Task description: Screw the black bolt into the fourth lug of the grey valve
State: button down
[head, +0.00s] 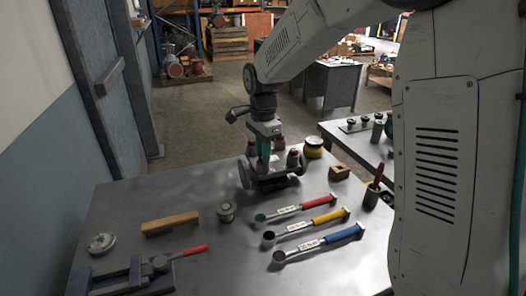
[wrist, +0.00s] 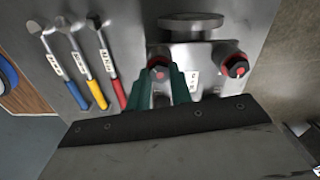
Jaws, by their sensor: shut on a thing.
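The grey valve (head: 262,184) stands on the steel table, with a round flange at its left side in the head view. Its body (wrist: 196,52) shows in the wrist view with the flange (wrist: 190,22) beyond. Red-ringed lugs show on its top; one at right (wrist: 236,67) holds a dark bolt. My gripper (head: 264,158) points down over the valve. In the wrist view its green fingers (wrist: 162,82) are closed around a dark bolt (wrist: 160,74) at another red-ringed lug. The fingers hide most of this bolt, so I cannot tell how deep it sits.
Wrenches with red (head: 286,211), yellow (head: 330,217) and blue (head: 343,234) handles lie in front of the valve.

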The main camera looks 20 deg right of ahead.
jog(key=m, duration=0.7)
jog(key=shift+m, duration=0.3)
jog(key=m, duration=0.6)
jog(key=shift+m, duration=0.4)
jog(key=c, duration=1.4)
grip_release()
